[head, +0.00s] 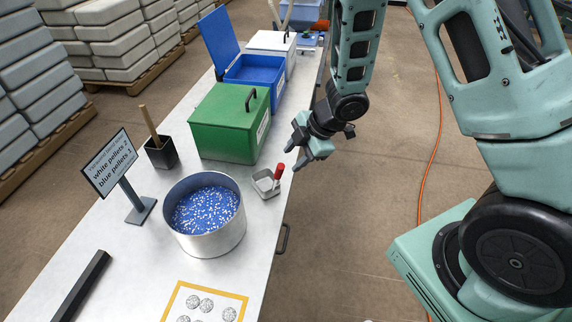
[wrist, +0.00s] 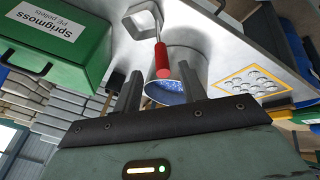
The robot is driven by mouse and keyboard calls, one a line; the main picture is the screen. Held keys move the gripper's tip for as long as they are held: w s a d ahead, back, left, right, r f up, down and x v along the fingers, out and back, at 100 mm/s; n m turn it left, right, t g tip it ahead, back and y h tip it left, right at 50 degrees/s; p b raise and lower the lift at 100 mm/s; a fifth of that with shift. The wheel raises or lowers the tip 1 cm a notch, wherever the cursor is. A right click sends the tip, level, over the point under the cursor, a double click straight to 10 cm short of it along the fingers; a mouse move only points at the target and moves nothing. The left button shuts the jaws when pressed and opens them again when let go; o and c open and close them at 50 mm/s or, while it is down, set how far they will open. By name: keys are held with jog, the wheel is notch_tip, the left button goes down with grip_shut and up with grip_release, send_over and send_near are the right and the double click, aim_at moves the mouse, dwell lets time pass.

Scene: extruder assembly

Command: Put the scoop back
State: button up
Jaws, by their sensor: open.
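The scoop (head: 262,184) is a small grey square pan with a red handle. It rests on the table near the right edge, in front of the green box and to the right of the round metal pot. Its handle points toward the table edge. My gripper (head: 303,148) is open and empty, just beyond the table edge, to the right of and above the red handle. In the wrist view the red handle (wrist: 162,58) shows between the two fingers of my gripper (wrist: 161,78) in the picture, with the pan beyond it; I see no contact.
The round pot (head: 206,238) holds blue and white pellets. A green lidded box (head: 225,135), an open blue box (head: 255,75), a black cup (head: 161,153) with a stick, a sign (head: 110,163) and a black bar (head: 82,287) stand on the table. Floor right of the table is free.

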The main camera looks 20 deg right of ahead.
jog(key=s+a+r+m+t+h, duration=0.1)
jog(key=s+a+r+m+h, duration=0.15)
jog(key=r, duration=0.35)
jog(key=s+a+r+m+h, duration=0.1)
jog(key=s+a+r+m, duration=0.15)
jog(key=r, duration=0.25)
jog(key=s+a+r+m+g, duration=0.2)
jog(key=s+a+r, duration=0.1)
jog(key=s, duration=0.6)
jog(key=s+a+r+m+g, duration=0.2)
jog(key=s+a+m, duration=0.1)
jog(key=s, duration=0.7)
jog(key=shift+s+r+m+g, duration=0.15)
jog(key=shift+r+m+g, duration=0.15)
jog(key=shift+r, duration=0.1)
jog(key=shift+h, duration=0.25)
